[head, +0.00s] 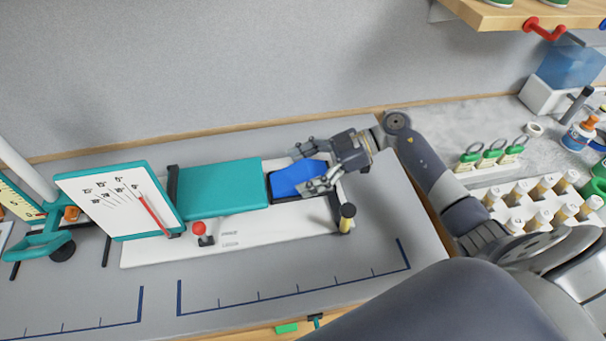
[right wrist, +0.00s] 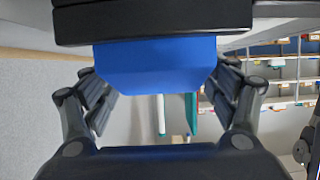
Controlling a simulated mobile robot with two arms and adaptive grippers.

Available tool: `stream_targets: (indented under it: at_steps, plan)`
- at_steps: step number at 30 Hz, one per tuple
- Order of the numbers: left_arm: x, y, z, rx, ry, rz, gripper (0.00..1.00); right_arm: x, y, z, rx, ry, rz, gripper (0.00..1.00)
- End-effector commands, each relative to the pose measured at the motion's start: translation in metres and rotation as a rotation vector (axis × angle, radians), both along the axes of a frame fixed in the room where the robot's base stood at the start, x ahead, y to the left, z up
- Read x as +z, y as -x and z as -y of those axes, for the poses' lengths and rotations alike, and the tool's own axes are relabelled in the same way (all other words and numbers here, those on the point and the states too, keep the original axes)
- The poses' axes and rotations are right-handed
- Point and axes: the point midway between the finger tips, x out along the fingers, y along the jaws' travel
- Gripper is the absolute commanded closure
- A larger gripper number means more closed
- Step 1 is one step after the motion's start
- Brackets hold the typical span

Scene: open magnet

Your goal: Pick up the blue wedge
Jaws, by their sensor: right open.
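The blue wedge (head: 297,178) lies in a dark tray at the right end of the white board (head: 260,238), just right of the teal pad (head: 222,187). My right gripper (head: 310,167) is open, with one finger at the wedge's far side and the other at its near side. In the right wrist view the blue wedge (right wrist: 155,66) sits between the two spread fingers. I cannot tell whether either finger touches it. My left gripper does not show.
A black-knobbed post (head: 346,217) stands close to the wedge at the board's right end. A red-knobbed lever (head: 199,232) and a tilted panel (head: 119,200) are to the left. Green-tagged items (head: 490,156) and a white rack (head: 535,205) stand on the right counter.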

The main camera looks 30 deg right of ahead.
Motion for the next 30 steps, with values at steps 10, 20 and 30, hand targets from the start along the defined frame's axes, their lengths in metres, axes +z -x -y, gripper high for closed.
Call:
stream_targets:
  at_steps: [10, 20, 30]
  plan:
    - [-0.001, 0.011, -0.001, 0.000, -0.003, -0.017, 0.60, 0.000, 0.000, 0.001, 0.000, 0.000, 0.000, 0.66]
    - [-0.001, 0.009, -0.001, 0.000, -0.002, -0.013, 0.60, 0.002, 0.000, 0.001, 0.000, 0.001, 0.002, 0.66]
    - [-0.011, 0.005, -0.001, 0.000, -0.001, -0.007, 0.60, 0.057, 0.000, 0.002, 0.002, 0.004, 0.007, 0.66]
